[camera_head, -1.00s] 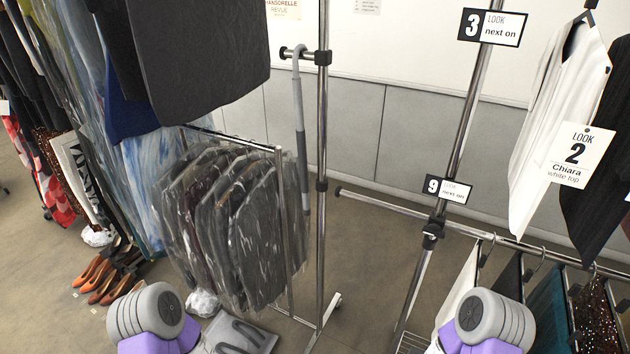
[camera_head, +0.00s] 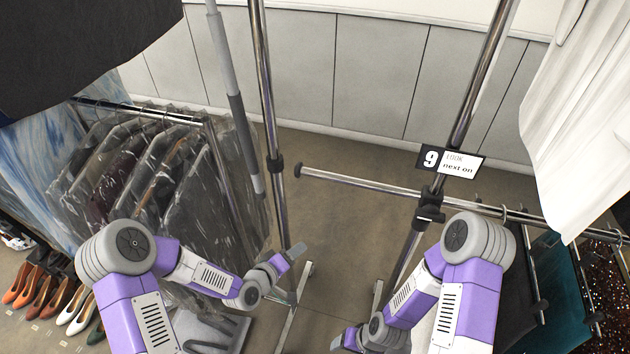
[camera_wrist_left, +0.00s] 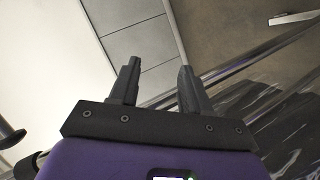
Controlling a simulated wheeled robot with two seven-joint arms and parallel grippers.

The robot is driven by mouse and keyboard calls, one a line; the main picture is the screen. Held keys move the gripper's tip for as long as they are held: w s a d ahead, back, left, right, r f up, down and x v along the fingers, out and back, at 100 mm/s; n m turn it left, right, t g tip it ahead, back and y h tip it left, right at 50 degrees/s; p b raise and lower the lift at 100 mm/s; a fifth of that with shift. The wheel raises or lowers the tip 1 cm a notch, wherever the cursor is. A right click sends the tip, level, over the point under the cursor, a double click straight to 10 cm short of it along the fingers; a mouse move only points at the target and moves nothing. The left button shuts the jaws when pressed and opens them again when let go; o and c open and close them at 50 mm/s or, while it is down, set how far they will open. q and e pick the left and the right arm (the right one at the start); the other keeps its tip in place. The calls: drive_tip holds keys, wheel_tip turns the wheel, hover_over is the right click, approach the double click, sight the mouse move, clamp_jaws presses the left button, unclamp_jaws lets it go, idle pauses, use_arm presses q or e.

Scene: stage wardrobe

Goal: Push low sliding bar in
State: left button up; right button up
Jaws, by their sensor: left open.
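The low sliding bar (camera_head: 365,182) is a chrome tube with a black end cap. It sticks out left from the right rack's upright, just below the "9 next on" card (camera_head: 450,161). My left gripper (camera_head: 289,257) is below and slightly left of the bar's capped end, apart from it in the picture. In the left wrist view its two dark fingers (camera_wrist_left: 159,85) are spread with nothing between them. A dark rounded piece shows at that view's left edge; I cannot tell what it is. My right gripper (camera_head: 347,340) is low at the bottom edge, its fingers unclear.
Bagged garments (camera_head: 150,185) hang on a low rack at left. A chrome upright (camera_head: 267,110) stands near my left gripper. A white top (camera_head: 580,120) and other clothes hang at right. Shoes (camera_head: 50,295) stand at lower left. Floor between the racks is clear.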

use_arm(q)
drive_tip(key=w+r+n+t+h+b, duration=0.1)
drive_tip(key=w+r+t+h+b, duration=0.3)
drive_tip(key=r, duration=0.7)
drive_tip(key=t+h, duration=0.3)
drive_tip(key=h, duration=0.2)
approach(310, 173)
drive_tip(key=w+d, duration=0.1)
drive_tip(key=w, duration=0.1)
drive_tip(key=shift+m, duration=0.3)
drive_tip(key=b+x, duration=0.1)
drive_tip(key=x, duration=0.7)
drive_tip(key=shift+d+r, duration=0.1)
use_arm(e)
wheel_tip(310, 173, down, 7)
drive_tip(key=shift+r, duration=0.15)
use_arm(q)
clamp_jaws()
